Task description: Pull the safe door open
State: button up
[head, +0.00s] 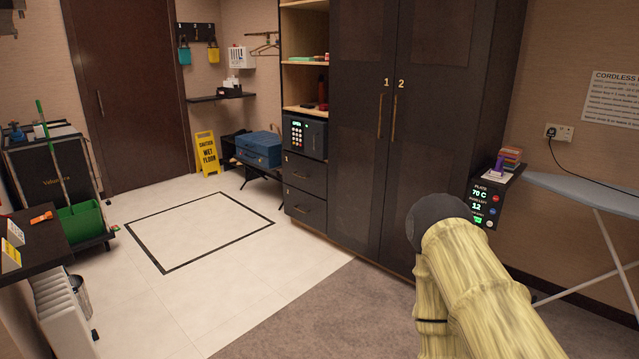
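The safe (305,137) is a small dark box with a lit keypad and a small green display. It stands in the open cubby of the dark wardrobe, above two drawers. Its door looks shut, and any gap at its edge is too small to tell. My arm, in a pale yellow cover, rises at the lower right, well apart from the safe. My gripper is not in view.
The tall wardrobe doors (372,150) stand right of the safe. A blue suitcase (259,148) rests on a rack to its left. A yellow wet-floor sign (207,153) stands farther back. An ironing board (590,192) is at right. The tiled floor (200,232) is clear.

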aim_at(313, 133)
jog(key=z, duration=0.6)
jog(key=i, duration=3.6)
jog(key=u, duration=1.35)
jog(key=i, duration=1.05)
jog(key=u, duration=0.5)
